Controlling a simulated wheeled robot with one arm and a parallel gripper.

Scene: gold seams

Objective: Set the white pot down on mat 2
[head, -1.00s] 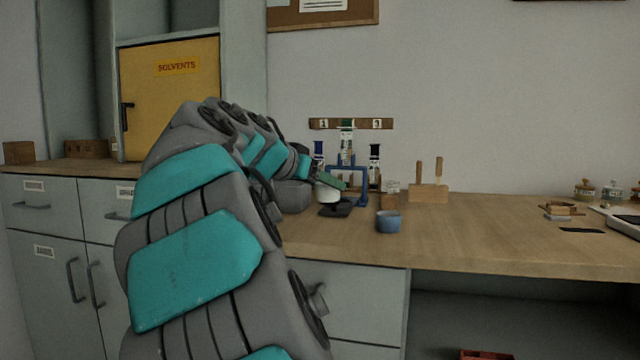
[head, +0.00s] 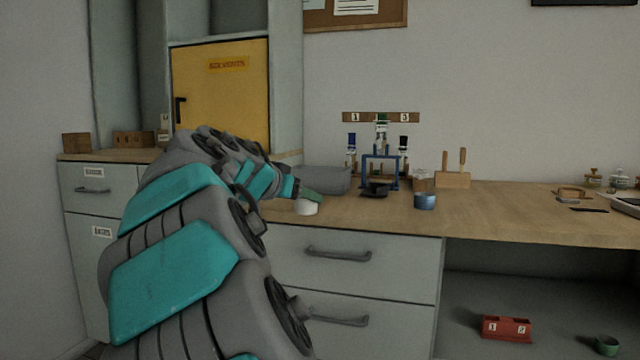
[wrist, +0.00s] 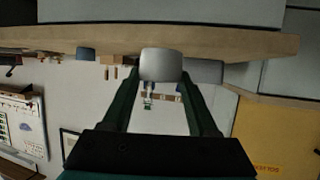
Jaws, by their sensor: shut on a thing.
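The white pot (head: 306,207) is held near the front edge of the wooden counter, left of the dark burner-like stand (head: 375,190). My gripper (head: 309,196) has green fingers and is shut on the pot. In the wrist view the pot (wrist: 161,65) sits between the two fingertips, and that picture is upside down. I cannot tell whether the pot touches the counter. No mat numbered 2 can be made out; the wall strip (head: 381,117) shows a 1 and a 3, with its middle hidden.
A blue frame (head: 381,158) with bottles stands behind the dark stand. A blue cup (head: 424,201) and a wooden block with pegs (head: 453,179) stand to the right. Bare counter (head: 500,208) lies beyond. A red box (head: 506,327) marked 1 and 2 is below the counter.

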